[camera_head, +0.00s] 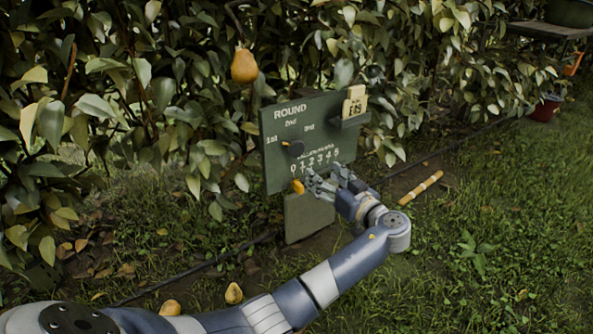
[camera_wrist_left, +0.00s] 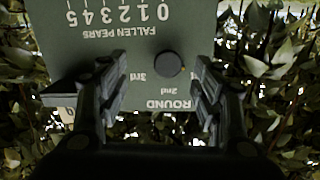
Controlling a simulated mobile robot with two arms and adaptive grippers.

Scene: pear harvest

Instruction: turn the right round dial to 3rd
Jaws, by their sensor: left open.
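A green board (camera_head: 310,115) marked ROUND has labels 1st, 2nd and 3rd around a dark round dial (camera_head: 292,147). The dial (camera_wrist_left: 168,64) also shows in the left wrist view, where the board is upside down. A small orange mark on the dial's edge faces the 1st side. My left gripper (camera_head: 328,182) is in front of the board's lower right part in the head view. In the left wrist view my left gripper (camera_wrist_left: 160,92) is open, its fingers apart on either side of the dial's line, with nothing between them. The 1st label is mostly hidden by a finger there.
The board also has a FALLEN PEARS scale (camera_head: 315,162) from 0 to 5, with a small orange piece (camera_head: 298,187) below it. A cream card (camera_head: 355,103) stands at its upper right. A pear (camera_head: 244,66) hangs nearby. Leafy hedge lies behind; grass (camera_head: 480,250) is open at right.

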